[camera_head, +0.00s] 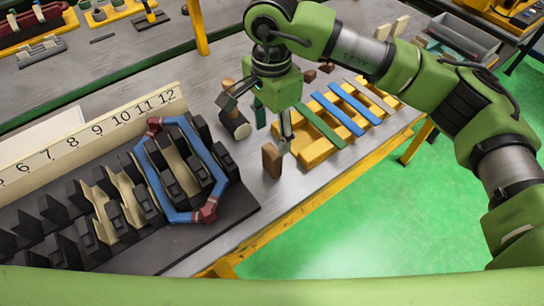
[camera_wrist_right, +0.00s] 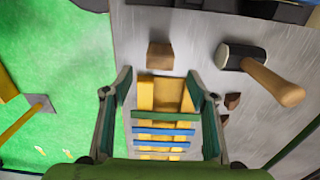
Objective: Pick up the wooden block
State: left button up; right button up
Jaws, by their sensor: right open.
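The wooden block (camera_head: 271,160) is a small brown block. It stands on the grey metal table near its front edge, beside the near end of a yellow wooden rack. My right gripper (camera_head: 273,125) is above the table close to the block, pointing down, open and empty. In the right wrist view the block (camera_wrist_right: 160,55) lies beyond the fingertips of the right gripper (camera_wrist_right: 160,77), roughly centred between the two spread fingers and apart from them. My left gripper is not in view.
The yellow rack (camera_head: 316,152) carries green and blue strips. A black-headed mallet (camera_wrist_right: 265,78) lies near the block. Several small brown pieces (camera_wrist_right: 232,101) lie beside the rack. A black stator fixture (camera_head: 240,203) with a blue coil (camera_head: 144,176) and a numbered board (camera_head: 70,147) stand left.

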aim_at(272, 150)
notch_tip(272, 150, down, 4)
jog(key=shift+r+p, duration=0.25)
jog(key=shift+p, duration=0.05)
jog(key=shift+s+f+p, duration=0.1)
jog(key=shift+f+p, duration=0.4)
jog(key=shift+f, duration=0.05)
notch_tip(272, 150, down, 4)
jog(key=shift+r+p, duration=0.2)
jog(key=shift+p, duration=0.6)
jog(key=shift+f, duration=0.35)
grip_shut()
